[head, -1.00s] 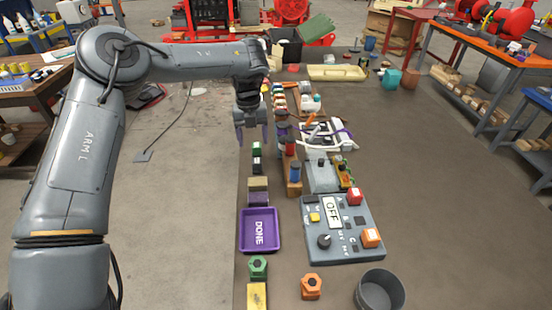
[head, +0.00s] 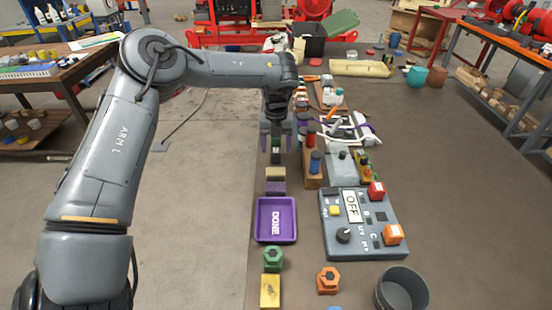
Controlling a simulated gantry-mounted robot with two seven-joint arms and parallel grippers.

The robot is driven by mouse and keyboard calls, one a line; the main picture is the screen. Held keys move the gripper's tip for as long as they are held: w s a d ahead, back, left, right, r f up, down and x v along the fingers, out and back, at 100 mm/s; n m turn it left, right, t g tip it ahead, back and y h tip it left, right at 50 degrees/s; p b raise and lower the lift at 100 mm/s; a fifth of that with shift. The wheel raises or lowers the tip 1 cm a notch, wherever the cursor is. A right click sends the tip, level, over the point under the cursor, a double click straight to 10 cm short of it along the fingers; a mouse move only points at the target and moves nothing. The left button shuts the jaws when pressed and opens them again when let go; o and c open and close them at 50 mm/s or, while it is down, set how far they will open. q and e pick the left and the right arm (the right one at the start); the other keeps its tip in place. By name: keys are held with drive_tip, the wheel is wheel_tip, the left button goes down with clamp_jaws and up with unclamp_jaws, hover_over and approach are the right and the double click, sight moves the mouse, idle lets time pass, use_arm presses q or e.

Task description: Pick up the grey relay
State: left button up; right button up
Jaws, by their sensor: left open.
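My left gripper (head: 276,142) points down over the row of small blocks along the table's left edge, its two fingers apart. A small dark block with green and a white label (head: 276,146) shows between the fingers; I cannot tell whether they touch it. Nearer in the same row are a tan block (head: 275,173) and a purple block (head: 275,187). I cannot make out a clearly grey relay; part of the row is hidden behind the gripper. My right gripper is not in view.
A purple tray marked DONE (head: 276,236) lies nearer in line. A grey control box reading OFF (head: 372,241) stands to its right. A wooden rack with red and blue cylinders (head: 313,181) stands close right of the gripper. The table's right side is clear.

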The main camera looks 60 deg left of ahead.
sight(276, 151)
use_arm(q)
wheel_tip(276, 151, down, 3)
drive_tip(key=shift+s+b, duration=0.15)
drive_tip(key=shift+b, duration=0.25)
drive_tip(key=c, duration=1)
